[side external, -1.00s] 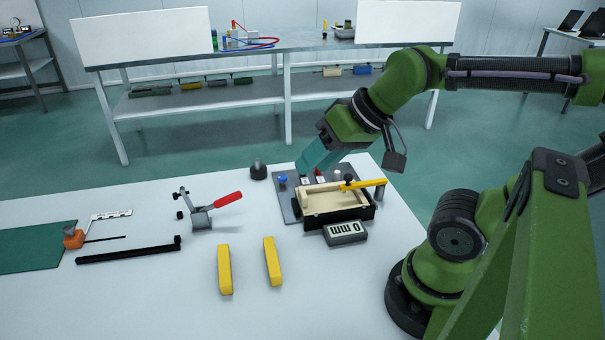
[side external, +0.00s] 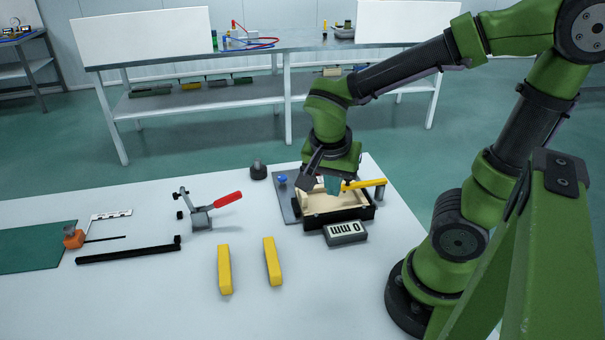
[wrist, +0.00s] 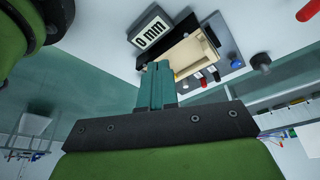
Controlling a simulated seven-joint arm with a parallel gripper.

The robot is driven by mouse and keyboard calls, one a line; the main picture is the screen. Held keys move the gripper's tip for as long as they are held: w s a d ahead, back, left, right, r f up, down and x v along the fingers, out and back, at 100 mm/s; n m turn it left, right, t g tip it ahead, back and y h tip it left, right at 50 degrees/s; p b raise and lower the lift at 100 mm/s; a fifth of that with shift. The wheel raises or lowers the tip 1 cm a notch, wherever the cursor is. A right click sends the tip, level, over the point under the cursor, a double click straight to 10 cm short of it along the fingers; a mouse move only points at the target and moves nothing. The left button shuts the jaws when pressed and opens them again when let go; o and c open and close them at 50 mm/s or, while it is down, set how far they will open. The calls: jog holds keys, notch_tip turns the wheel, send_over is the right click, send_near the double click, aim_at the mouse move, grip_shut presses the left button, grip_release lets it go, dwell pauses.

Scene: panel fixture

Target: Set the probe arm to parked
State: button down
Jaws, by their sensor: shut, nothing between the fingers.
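The yellow probe arm (side external: 368,184) lies across the right side of the fixture, over a cream block in a black tray (side external: 338,222). Its right end meets a grey post (side external: 380,191); its left end is close to my gripper. My gripper (side external: 333,187) is above the tray, teal fingers pointing down, shut and empty. In the wrist view the shut fingers (wrist: 156,72) cover part of the fixture, and I cannot pick out the probe arm there. Whether the fingers touch the probe arm, I cannot tell.
A display box (side external: 345,233) stands in front of the tray; it reads "0 mm" in the wrist view (wrist: 150,30). A blue knob (side external: 282,180) is on the panel, a dark knob (side external: 258,171) behind.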

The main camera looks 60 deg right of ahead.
jog(key=d+f+m+h, duration=0.1)
jog(key=d+f+m, duration=0.1)
jog(key=d+m, duration=0.1)
jog(key=d+f+m+h, duration=0.1)
jog(key=d+f+m, duration=0.2)
jog(key=m, duration=0.2)
jog(key=d+f+m+g+h, duration=0.1)
jog(key=d+f+m, duration=0.1)
jog(key=d+m, duration=0.2)
jog(key=shift+f, duration=0.15)
jog(key=shift+w+d+f, duration=0.1)
jog(key=shift+w+d, duration=0.7)
jog(key=shift+d, duration=0.25)
jog(key=shift+w+d, duration=0.35)
jog(key=shift+d, duration=0.1)
jog(key=shift+w, duration=0.1)
